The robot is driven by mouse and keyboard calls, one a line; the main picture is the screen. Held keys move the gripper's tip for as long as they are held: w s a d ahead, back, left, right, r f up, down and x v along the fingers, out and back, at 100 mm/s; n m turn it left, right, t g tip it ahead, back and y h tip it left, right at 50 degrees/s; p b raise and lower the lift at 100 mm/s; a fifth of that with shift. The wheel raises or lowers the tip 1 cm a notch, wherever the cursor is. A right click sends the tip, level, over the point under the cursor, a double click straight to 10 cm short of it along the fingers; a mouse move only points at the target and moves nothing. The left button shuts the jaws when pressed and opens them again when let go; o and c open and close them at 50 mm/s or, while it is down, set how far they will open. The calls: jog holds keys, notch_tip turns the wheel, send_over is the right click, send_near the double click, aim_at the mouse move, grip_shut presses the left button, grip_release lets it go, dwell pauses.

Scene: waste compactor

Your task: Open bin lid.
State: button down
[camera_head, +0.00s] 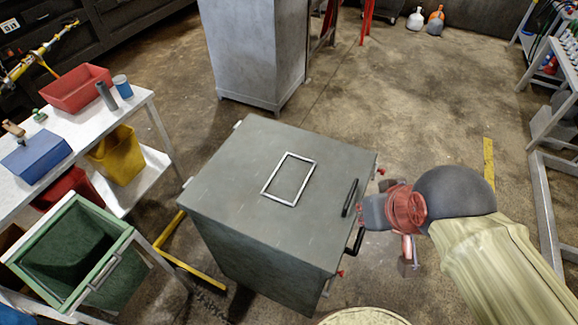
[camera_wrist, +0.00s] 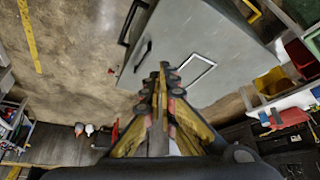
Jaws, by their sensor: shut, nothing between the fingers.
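The grey metal bin (camera_head: 262,265) stands in the middle of the head view with its flat lid (camera_head: 235,175) lying shut. A black bar handle (camera_head: 350,197) is on the lid near its right edge, and it also shows in the wrist view (camera_wrist: 143,53). My gripper (camera_head: 374,211) is just right of the lid's right edge, close to this handle. In the wrist view my gripper (camera_wrist: 163,72) has its fingertips together and empty, a little apart from the handle in the picture. Its contact with the bin cannot be told.
A second black handle (camera_head: 357,242) juts from the bin's right side. A silver rectangular frame (camera_head: 288,179) is on the lid. A green bin (camera_head: 75,245) and a white table (camera_head: 75,150) stand left. A grey cabinet (camera_head: 255,50) stands behind.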

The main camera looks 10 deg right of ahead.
jog(key=c, duration=2.4)
grip_release()
